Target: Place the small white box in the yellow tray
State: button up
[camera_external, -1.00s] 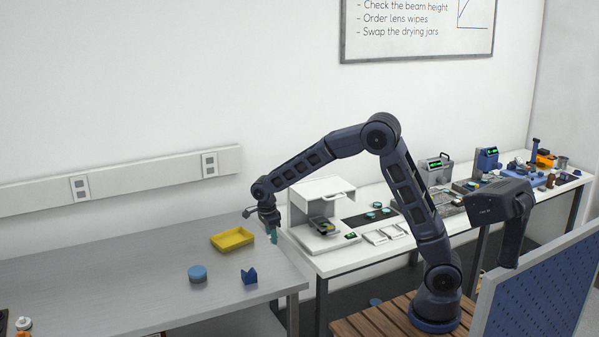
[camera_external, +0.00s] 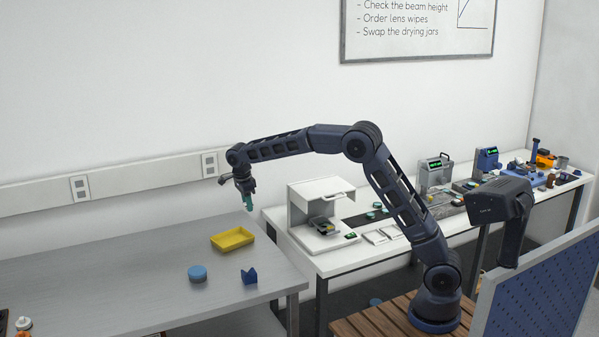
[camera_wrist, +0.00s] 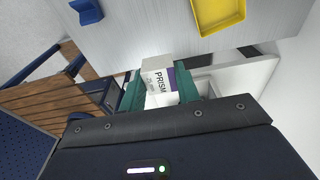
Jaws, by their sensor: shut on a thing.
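My gripper (camera_wrist: 160,97) is shut on the small white box (camera_wrist: 157,82), which has a purple side and the print "PRISM". The box sits between the green fingers in the wrist view. In the external view my gripper (camera_external: 248,203) is raised above the back right part of the metal table, and the box cannot be made out there. The yellow tray (camera_external: 232,239) lies on that table, below and slightly left of my gripper. It looks empty. Part of the tray (camera_wrist: 222,29) shows at the top right of the wrist view.
A blue round thing (camera_external: 197,273) and a blue notched block (camera_external: 249,276) stand on the metal table in front of the tray. A white bench (camera_external: 345,262) with a white instrument (camera_external: 317,207) is to the right. Much of the metal table's left is clear.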

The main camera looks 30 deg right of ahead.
jog(key=w+a, duration=0.3)
jog(key=w, duration=0.5)
jog(key=f, duration=1.9)
jog(key=shift+w, duration=0.25)
jog(key=shift+f, duration=0.15)
jog(key=o, duration=1)
jog(key=shift+c, duration=0.2)
